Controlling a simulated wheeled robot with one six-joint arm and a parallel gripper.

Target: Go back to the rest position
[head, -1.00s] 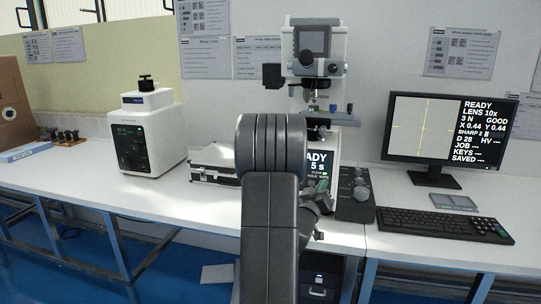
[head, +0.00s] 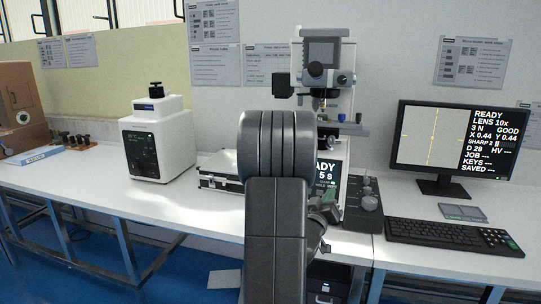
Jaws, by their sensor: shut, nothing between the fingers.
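My arm stands in the middle of the head view, its thick dark link and rounded elbow in front of the bench. Part of my gripper (head: 326,208) shows just right of the arm, low in front of the tall hardness tester (head: 322,75). The arm hides much of it, and its fingers are hard to make out. It looks shut, and I see nothing held in it. The tester's lower screen is partly covered by my arm.
A white tester (head: 158,140) stands on the bench at left, beside an open case (head: 218,182). A control panel (head: 363,208), monitor (head: 452,145) and keyboard (head: 452,236) are at right. A cardboard box (head: 20,105) sits far left. The bench front (head: 110,200) is clear.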

